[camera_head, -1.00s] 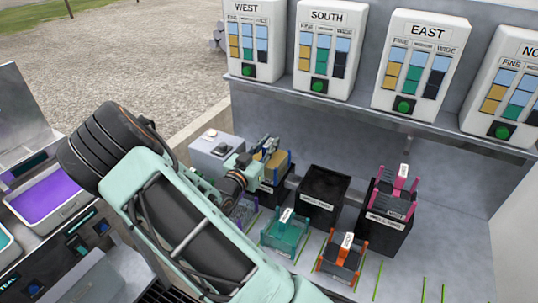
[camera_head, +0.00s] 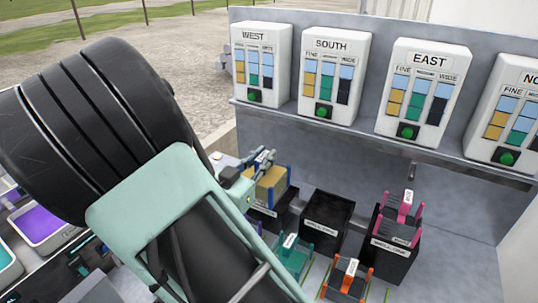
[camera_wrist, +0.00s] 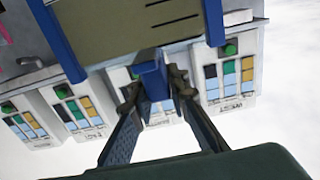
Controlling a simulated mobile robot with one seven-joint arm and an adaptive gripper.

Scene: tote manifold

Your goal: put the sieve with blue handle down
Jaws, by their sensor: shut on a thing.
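The sieve with the blue handle (camera_head: 271,184) has a tan body and blue side posts. In the head view it is at a small black box (camera_head: 267,218) at the left of the bench; I cannot tell whether it rests on it. My gripper (camera_head: 264,158) is above the sieve, shut on its handle. In the wrist view my gripper (camera_wrist: 157,95) has a finger on each side of the blue handle (camera_wrist: 152,76). The sieve's olive underside or face (camera_wrist: 125,25) fills the top of that view. My arm hides part of the bench.
An open black box (camera_head: 328,222) stands to the right. Further right, a pink-handled sieve (camera_head: 402,212) sits on another black box (camera_head: 390,255). Teal (camera_head: 291,256) and orange (camera_head: 346,275) sieves are in front. White dispensers (camera_head: 333,75) line the shelf above. Bare bench shows at the right.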

